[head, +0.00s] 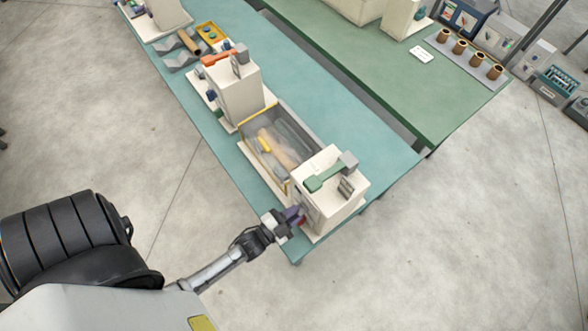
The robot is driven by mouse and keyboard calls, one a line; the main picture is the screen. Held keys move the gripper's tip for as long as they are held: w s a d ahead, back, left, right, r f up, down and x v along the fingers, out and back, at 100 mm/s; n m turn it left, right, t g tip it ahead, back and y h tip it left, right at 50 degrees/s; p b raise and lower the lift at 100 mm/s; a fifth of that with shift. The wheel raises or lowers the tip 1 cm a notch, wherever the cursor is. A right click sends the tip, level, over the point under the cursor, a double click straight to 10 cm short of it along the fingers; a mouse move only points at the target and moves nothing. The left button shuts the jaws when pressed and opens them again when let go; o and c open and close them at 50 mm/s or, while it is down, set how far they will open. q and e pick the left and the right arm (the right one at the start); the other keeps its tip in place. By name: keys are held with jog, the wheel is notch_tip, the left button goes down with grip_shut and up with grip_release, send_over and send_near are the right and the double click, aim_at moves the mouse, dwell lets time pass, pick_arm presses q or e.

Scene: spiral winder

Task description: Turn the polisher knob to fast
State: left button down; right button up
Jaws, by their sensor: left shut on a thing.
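A cream machine box (333,205) with a green handle (325,177) on top stands at the near end of the teal bench. My left gripper (294,217) reaches its left face and is shut on a small part there, which I take to be the knob. A little purple and red shows at the fingertips. The gripper mostly hides the knob, and its setting and any marks cannot be read. My right gripper is not in view.
A clear-walled tank with a yellow edge (243,125) adjoins the box. Beyond it stands another cream machine (238,95) with an orange handle. A green table (370,80) with brown cups on a tray runs alongside. The floor in front is clear.

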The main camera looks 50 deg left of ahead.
pick_arm(q)
jog(key=c, duration=1.1)
grip_release()
jog(key=shift+s+a+b, duration=0.15)
jog(key=shift+s+b, duration=0.25)
jog(key=shift+s, duration=1.9)
jog(key=shift+s+a+b, duration=0.15)
jog(key=shift+s+b, duration=0.2)
jog(key=shift+s, duration=1.95)
jog(key=shift+s+a+b, duration=0.15)
jog(key=shift+s+b, duration=0.25)
jog(key=shift+s, duration=1.9)
